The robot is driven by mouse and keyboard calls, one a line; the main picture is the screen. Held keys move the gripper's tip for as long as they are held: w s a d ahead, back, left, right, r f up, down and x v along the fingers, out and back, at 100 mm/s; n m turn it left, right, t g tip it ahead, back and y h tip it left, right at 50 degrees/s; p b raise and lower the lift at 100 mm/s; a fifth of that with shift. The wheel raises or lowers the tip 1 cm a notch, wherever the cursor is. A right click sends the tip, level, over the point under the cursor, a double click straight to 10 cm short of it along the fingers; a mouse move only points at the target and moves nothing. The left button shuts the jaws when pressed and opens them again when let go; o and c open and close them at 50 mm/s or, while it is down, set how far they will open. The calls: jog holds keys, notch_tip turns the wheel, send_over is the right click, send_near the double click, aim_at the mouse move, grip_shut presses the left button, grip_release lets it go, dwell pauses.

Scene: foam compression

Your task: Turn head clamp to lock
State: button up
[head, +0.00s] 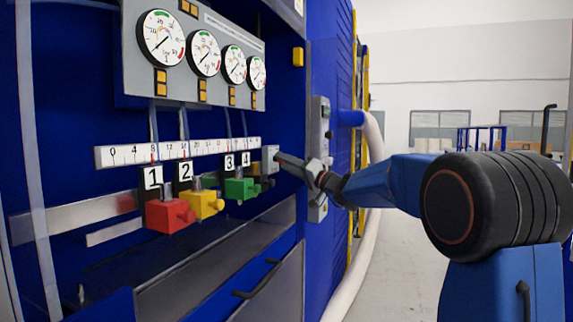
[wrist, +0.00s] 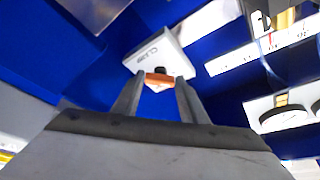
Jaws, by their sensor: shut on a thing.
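The head clamp is a light grey box labelled "CLAMP" (wrist: 162,48), mounted on the blue machine wall. It also shows in the head view (head: 269,157), at the right end of the white scale. An orange handle (wrist: 158,78) and a small dark part are on its face. My gripper (wrist: 155,88) is shut on the orange handle, one finger on each side. In the head view my gripper (head: 281,159) reaches the box from the right, and its fingertips hide the handle. I cannot tell the handle's turn position for certain.
Red (head: 167,215), yellow (head: 205,205) and green (head: 240,188) blocks sit below the numbered scale (head: 130,156), left of the clamp. Several round gauges (head: 161,37) are above. A grey control box (head: 319,125) stands on the cabinet's side panel, close to my arm.

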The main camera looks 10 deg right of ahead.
jog(key=shift+f, duration=0.1)
jog(key=o, duration=1)
jog(key=shift+o, duration=0.2)
jog(key=shift+s+d, duration=0.1)
jog(key=v, duration=1.7)
